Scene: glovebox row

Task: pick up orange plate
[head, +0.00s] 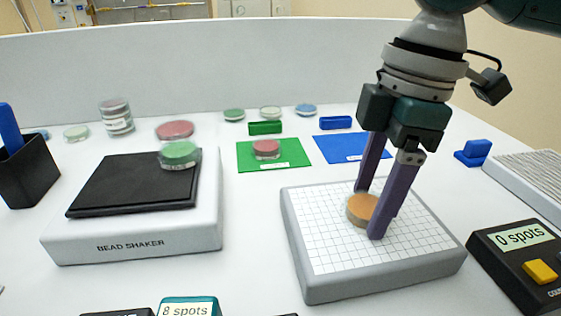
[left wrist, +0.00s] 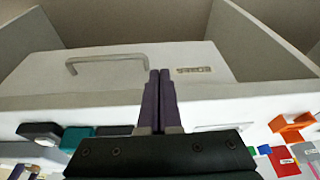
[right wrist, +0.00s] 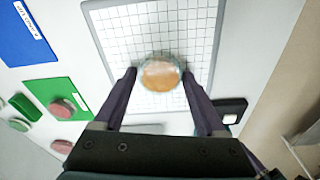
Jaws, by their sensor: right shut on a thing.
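The orange plate (head: 362,209) is a small round dish on the white gridded pad (head: 318,262) right of centre. My right gripper (head: 368,212) reaches down from above, with one finger on each side of the plate, shut on it. In the right wrist view the orange plate (right wrist: 160,73) sits between the two fingertips, over the grid; I cannot tell whether it is lifted. My left gripper (left wrist: 160,80) shows only in the left wrist view, its fingers together with nothing between them, in front of a white panel with a handle.
The bead shaker (head: 130,245) with a green plate (head: 180,153) stands left. A green mat (head: 290,160) holds a pink plate (head: 266,148); a blue mat (head: 335,152) is beside it. A counter reading "0 spots" (head: 520,237) stands right of the pad. A black holder (head: 30,175) is far left.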

